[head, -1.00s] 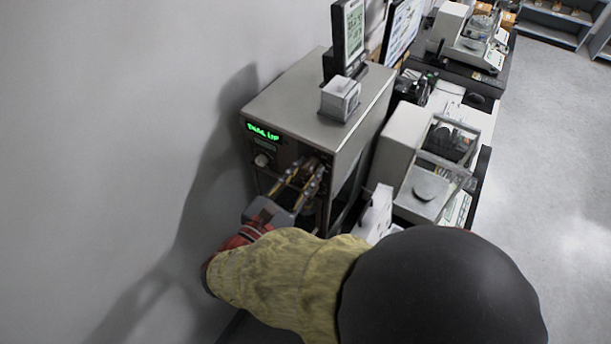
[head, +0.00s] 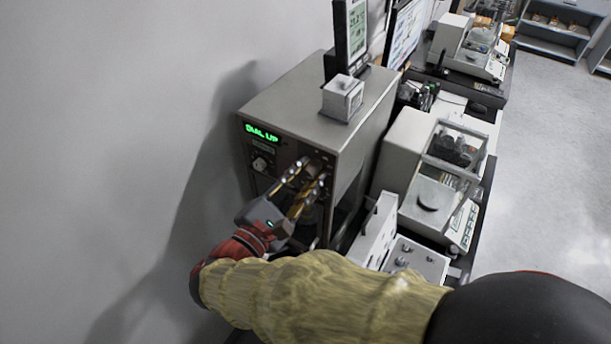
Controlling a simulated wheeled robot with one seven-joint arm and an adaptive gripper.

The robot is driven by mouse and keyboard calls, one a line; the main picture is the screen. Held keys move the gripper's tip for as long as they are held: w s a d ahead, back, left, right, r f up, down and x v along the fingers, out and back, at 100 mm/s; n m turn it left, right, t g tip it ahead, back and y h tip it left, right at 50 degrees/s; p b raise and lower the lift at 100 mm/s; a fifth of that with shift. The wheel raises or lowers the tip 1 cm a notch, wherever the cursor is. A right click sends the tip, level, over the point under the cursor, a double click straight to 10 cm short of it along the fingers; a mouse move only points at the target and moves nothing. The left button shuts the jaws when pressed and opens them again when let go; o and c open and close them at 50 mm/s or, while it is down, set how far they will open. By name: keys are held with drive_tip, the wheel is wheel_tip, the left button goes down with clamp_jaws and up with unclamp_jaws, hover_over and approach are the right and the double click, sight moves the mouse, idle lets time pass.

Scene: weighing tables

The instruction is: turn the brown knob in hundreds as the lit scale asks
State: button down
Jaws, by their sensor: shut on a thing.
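The lit scale is a grey box-shaped balance (head: 290,95) against the wall, with a green display (head: 262,134) that reads "DIAL UP". A small light knob (head: 260,163) sits below the display at the left of its front panel. My gripper (head: 314,170) reaches the right part of that panel, its two fingers closed around the brown knob (head: 309,172). The fingers hide most of the brown knob, and its setting cannot be read.
A small white box (head: 342,97) and a dark-framed screen (head: 350,38) stand on top of the balance. To its right are another balance (head: 408,150) and a white device (head: 410,258). The wall is close on the left; open floor (head: 550,170) lies at right.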

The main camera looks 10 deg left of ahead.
drive_tip(key=c, duration=1.5)
unclamp_jaws()
drive_tip(key=v, duration=1.2)
idle(0.3)
